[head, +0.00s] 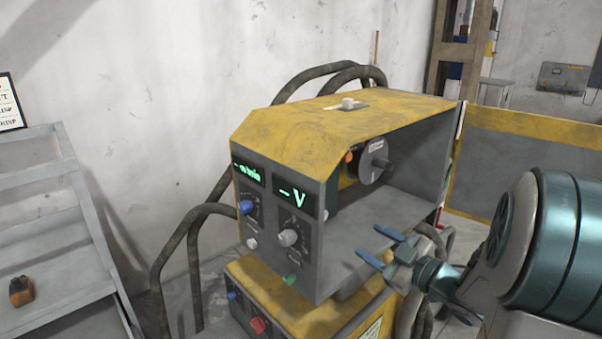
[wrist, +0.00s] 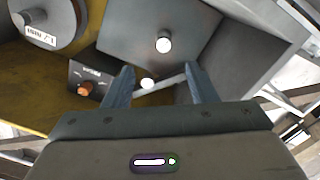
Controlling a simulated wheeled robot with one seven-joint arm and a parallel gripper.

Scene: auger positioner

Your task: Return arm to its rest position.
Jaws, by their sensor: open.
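My gripper (head: 379,246) is at the right in the head view, at the open side of a yellow and grey machine (head: 345,115). Its two fingers are apart with nothing between them. In the wrist view my gripper (wrist: 160,80) points into the machine's compartment. A grey cylindrical spool hub (wrist: 48,20) is at the upper left there, and an orange knob (wrist: 85,89) lies left of the fingers. A pale round knob (wrist: 164,43) is beyond the fingertips. In the head view the hub (head: 374,161) sits inside the compartment, above and left of the fingers.
Thick dark cables (head: 168,262) loop beside and behind the machine. A grey slanted rack (head: 55,240) holding a small orange and black item (head: 20,291) stands at the left. A yellow-topped panel (head: 530,135) stands behind my arm. The machine's compartment walls are close around the gripper.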

